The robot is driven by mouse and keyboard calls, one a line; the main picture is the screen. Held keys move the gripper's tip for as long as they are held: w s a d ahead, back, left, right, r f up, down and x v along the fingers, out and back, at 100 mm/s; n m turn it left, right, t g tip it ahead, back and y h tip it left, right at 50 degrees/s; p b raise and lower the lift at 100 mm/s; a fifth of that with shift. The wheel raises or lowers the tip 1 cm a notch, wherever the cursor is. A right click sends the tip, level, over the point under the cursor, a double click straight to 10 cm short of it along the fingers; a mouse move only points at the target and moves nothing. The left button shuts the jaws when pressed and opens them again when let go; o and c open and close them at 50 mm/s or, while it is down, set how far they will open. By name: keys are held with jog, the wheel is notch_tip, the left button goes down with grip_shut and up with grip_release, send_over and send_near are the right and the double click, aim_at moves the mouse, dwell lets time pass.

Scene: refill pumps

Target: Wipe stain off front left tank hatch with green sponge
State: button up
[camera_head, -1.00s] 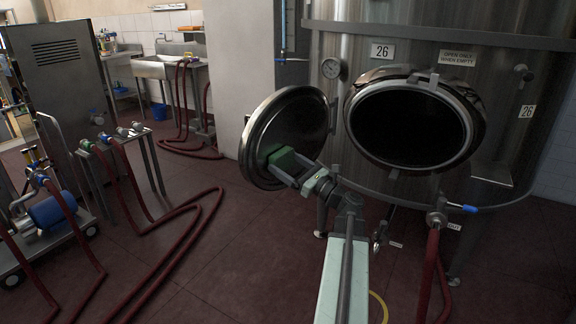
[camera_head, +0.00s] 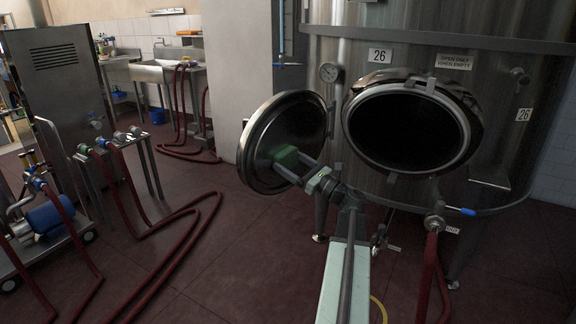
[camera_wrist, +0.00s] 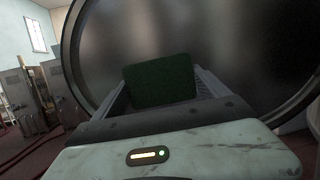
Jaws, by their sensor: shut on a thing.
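The round hatch door (camera_head: 262,133) of tank 26 stands swung open to the left of its dark opening (camera_head: 405,130). My gripper (camera_head: 297,163) is shut on the green sponge (camera_head: 286,156) and holds it at the lower middle of the door's inner face. In the wrist view the sponge (camera_wrist: 160,80) sits between the fingers, in front of the dark door (camera_wrist: 225,50). I cannot tell whether the sponge touches the door. No stain can be made out; the sponge and gripper cover part of the face.
The steel tank (camera_head: 335,50) stands at right with a valve (camera_head: 434,222) and a red hose below. A pump cart (camera_head: 45,215) and a hose stand (camera_head: 125,140) are at left, with red hoses (camera_head: 190,235) on the floor. A sink (camera_head: 165,72) is at the back.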

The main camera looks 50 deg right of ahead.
jog(key=shift+w+a, duration=0.1)
jog(key=a, duration=0.4)
jog(key=shift+s, duration=0.25)
jog(key=s, duration=0.6)
jog(key=shift+d, duration=0.35)
jog(key=shift+s, duration=0.1)
jog(key=shift+s+d, duration=0.15)
jog(key=shift+s, duration=1.25)
